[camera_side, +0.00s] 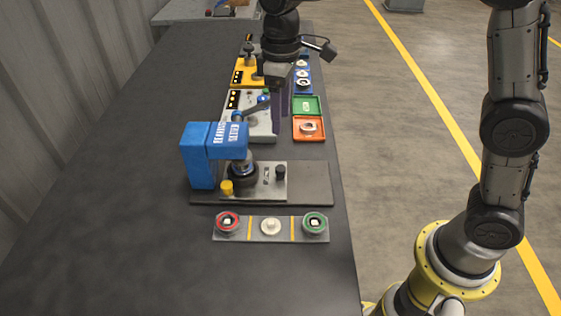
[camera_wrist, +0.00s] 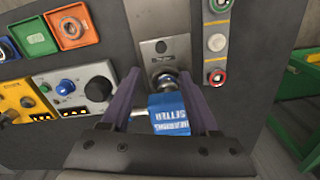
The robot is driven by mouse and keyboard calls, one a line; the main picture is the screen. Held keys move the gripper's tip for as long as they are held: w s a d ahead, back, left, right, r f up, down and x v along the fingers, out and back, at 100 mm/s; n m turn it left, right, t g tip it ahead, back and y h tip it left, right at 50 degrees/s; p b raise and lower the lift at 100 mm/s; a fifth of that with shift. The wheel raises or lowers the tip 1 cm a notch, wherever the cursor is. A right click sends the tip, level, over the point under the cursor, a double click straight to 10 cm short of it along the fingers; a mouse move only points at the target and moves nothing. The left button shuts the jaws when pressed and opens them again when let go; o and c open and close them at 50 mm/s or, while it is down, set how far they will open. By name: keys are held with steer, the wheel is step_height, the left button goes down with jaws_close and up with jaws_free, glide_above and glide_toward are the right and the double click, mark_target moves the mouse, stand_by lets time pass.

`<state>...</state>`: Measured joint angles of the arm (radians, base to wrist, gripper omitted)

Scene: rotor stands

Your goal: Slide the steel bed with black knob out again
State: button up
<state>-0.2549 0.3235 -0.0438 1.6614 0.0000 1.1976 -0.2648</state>
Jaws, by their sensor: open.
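The steel bed (camera_side: 265,188) lies on a dark base plate (camera_side: 318,186), partly under the blue bearing setter (camera_side: 201,160). Its black knob (camera_side: 280,172) stands up near the bed's right end. A dark round part (camera_side: 243,172) sits below the setter's head. My gripper (camera_side: 287,104) is open, with nothing seen held, behind the setter and apart from the knob. Its two fingers frame the setter head in the wrist view (camera_wrist: 160,75).
A grey strip (camera_side: 249,235) with red, white and green round parts lies in front. The table's left side is clear.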

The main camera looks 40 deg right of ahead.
mark_target(280, 168)
step_height(280, 168, down, 14)
steer(key=shift+s+a, duration=0.1)
stand_by(0.5)
jaws_close()
steer(key=shift+r, duration=0.1)
stand_by(1.2)
